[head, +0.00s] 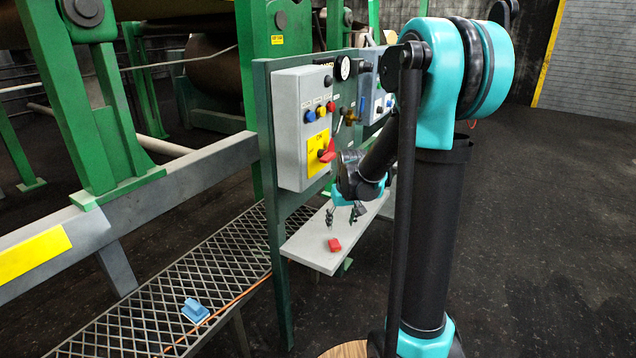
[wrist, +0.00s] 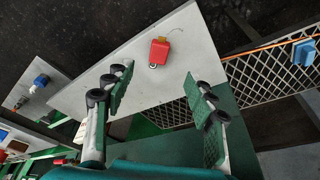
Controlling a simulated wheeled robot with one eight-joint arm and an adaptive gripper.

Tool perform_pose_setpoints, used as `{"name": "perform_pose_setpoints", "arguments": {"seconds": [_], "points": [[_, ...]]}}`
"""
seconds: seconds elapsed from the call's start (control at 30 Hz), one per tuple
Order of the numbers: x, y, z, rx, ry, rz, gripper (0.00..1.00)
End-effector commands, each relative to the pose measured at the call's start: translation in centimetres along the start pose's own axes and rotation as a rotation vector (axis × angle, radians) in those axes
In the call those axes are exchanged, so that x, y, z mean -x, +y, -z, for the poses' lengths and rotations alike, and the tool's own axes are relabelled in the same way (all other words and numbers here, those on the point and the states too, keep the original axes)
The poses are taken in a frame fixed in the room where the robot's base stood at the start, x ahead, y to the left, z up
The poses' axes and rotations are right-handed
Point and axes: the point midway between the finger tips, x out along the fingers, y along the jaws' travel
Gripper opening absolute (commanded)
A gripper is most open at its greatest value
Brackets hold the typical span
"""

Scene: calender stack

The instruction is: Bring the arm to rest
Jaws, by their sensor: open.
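My gripper (head: 345,215) hangs in front of the control panel, above a pale shelf (head: 305,243). In the wrist view my gripper (wrist: 163,97) has its two fingers wide apart with nothing between them. A small red block-like object, perhaps a padlock (head: 334,245), lies on the shelf below the fingers and apart from them. It also shows in the wrist view (wrist: 160,51), with a small ring at its lower end. My arm (head: 437,200) is bent, its upper part reaching down and left toward the panel.
A grey control box (head: 303,110) with buttons and a red switch (head: 328,152) is on the green frame close to my gripper. A blue object (head: 195,311) lies on the metal grating (head: 225,245). Green posts and rollers stand behind. The dark floor at right is clear.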

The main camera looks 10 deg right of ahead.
Motion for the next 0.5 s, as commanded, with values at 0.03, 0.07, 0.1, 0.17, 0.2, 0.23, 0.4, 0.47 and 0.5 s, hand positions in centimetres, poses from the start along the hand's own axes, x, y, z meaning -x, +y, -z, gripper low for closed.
{"name": "perform_pose_setpoints", "arguments": {"seconds": [0.03,0.07,0.1,0.17,0.2,0.23,0.4,0.47,0.5], "points": [[0.7,0.0,-1.4,-0.007,0.004,-0.002,0.55],[1.0,0.1,-2.2,-0.012,0.008,-0.004,0.55],[1.6,0.1,-3.5,-0.021,0.013,-0.007,0.55],[2.4,0.1,-5.6,-0.034,0.021,-0.011,0.55],[2.9,0.1,-7.1,-0.043,0.026,-0.013,0.55],[3.2,0.1,-8.2,-0.049,0.03,-0.015,0.55],[4.3,-0.1,-14.5,-0.086,0.055,-0.026,0.55],[4.5,-0.2,-16.7,-0.098,0.063,-0.03,0.55],[4.5,-0.2,-18.0,-0.106,0.068,-0.033,0.55]]}}
